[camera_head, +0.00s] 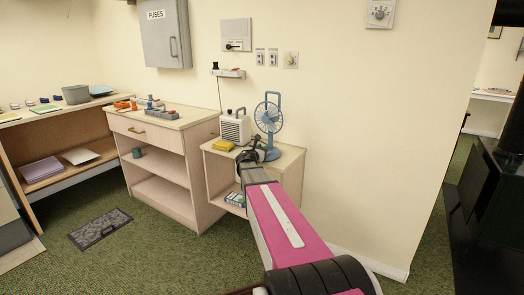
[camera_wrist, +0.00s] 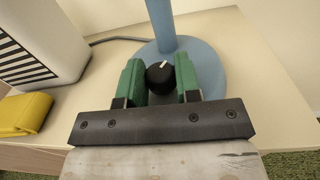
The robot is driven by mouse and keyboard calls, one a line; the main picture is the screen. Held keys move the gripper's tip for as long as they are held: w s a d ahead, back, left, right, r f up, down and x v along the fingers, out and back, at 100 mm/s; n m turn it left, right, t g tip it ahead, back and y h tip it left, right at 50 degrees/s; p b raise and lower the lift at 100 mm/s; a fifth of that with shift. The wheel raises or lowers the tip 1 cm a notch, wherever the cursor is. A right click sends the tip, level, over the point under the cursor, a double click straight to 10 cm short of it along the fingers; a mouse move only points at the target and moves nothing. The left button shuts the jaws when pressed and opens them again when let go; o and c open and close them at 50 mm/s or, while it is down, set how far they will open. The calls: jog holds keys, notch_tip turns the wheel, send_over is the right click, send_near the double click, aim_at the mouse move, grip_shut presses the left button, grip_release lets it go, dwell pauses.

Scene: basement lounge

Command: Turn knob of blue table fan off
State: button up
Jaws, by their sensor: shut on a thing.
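The blue table fan (camera_head: 268,118) stands upright on the small wooden side table (camera_head: 292,160) against the wall. In the wrist view, its round blue base (camera_wrist: 212,68) and post (camera_wrist: 160,25) show. A black knob (camera_wrist: 160,77) with a white pointer mark sits at the front of the base. The pointer is turned toward the upper right. My gripper (camera_wrist: 160,76) has its two green fingers on either side of the knob and is shut on it. In the head view, my arm hides the gripper's fingers and the knob.
A white heater-like box (camera_head: 236,127) stands left of the fan, with a yellow cloth or sponge (camera_head: 222,146) in front of it. A grey cable (camera_wrist: 115,38) runs behind the base. The tabletop right of the base is clear. A wooden cabinet (camera_head: 160,150) stands to the left.

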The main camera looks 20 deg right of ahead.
jog(key=shift+s+d+n+t+y, duration=0.1)
jog(key=shift+s+n+t+y, duration=0.05)
jog(key=shift+n+t+y, duration=1.85)
jog(key=shift+n+y, duration=0.2)
jog(key=shift+y, duration=0.7)
jog(key=o, duration=0.9)
jog(key=v, duration=1)
jog(key=shift+s+f, duration=0.15)
jog(key=shift+s, duration=0.15)
